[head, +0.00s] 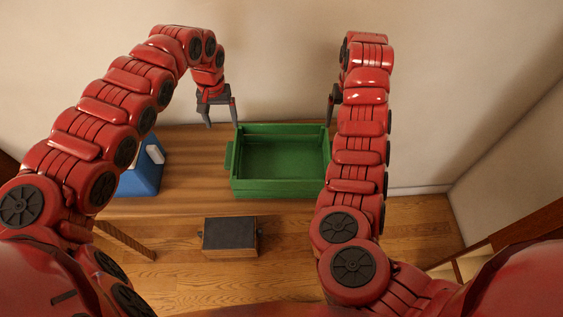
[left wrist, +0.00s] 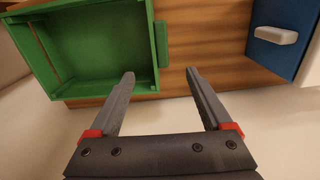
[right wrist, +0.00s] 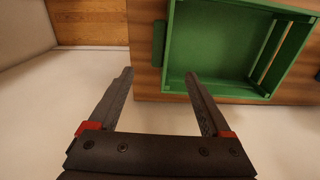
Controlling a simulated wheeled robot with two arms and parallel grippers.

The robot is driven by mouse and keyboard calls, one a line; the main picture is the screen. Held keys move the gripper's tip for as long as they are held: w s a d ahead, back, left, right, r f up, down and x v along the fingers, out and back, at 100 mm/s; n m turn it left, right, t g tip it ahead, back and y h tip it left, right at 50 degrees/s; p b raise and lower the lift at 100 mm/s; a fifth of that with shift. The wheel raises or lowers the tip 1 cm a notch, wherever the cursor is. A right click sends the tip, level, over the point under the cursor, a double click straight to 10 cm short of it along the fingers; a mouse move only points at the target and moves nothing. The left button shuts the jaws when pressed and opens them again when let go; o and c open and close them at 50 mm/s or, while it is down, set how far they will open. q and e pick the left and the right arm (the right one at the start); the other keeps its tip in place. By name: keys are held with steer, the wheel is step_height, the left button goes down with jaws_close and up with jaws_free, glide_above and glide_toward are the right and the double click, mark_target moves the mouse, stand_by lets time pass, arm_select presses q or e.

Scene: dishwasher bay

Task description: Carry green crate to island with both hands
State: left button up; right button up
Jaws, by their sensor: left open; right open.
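The green crate (head: 280,187) is open-topped and looks empty. It sits on a wooden surface (head: 190,165) near the wall. My left gripper (head: 221,126) is open above the crate's far left corner. In the left wrist view, the crate (left wrist: 100,88) has a handle block (left wrist: 161,43) on its side, ahead of the open fingers (left wrist: 160,80) and apart from them. My right gripper (head: 331,108) is partly hidden by its arm, near the far right corner. In the right wrist view, the open fingers (right wrist: 160,80) are close to the crate's handle block (right wrist: 158,43), with nothing between them.
A blue box with a white handle (head: 146,172) stands left of the crate; it also shows in the left wrist view (left wrist: 285,22). A dark-topped box (head: 230,234) is on the nearer side, below the crate. Wooden floor (head: 420,215) is free to the right.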

mark_target(231, 153)
arm_select(q)
step_height(231, 153, down, 16)
steer(key=shift+w+d+r, duration=0.1)
steer(key=shift+d+r, duration=0.05)
steer(key=shift+r, duration=0.1)
arm_select(e)
step_height(231, 153, down, 16)
steer(key=shift+a+r, duration=0.1)
steer(key=shift+r, duration=0.05)
arm_select(q)
steer(key=shift+f, duration=0.7)
arm_select(e)
steer(key=shift+f, duration=0.65)
arm_select(q)
jaws_close()
arm_select(e)
jaws_close()
arm_select(q)
steer(key=shift+r, duration=0.1)
arm_select(e)
steer(key=shift+r, duration=0.1)
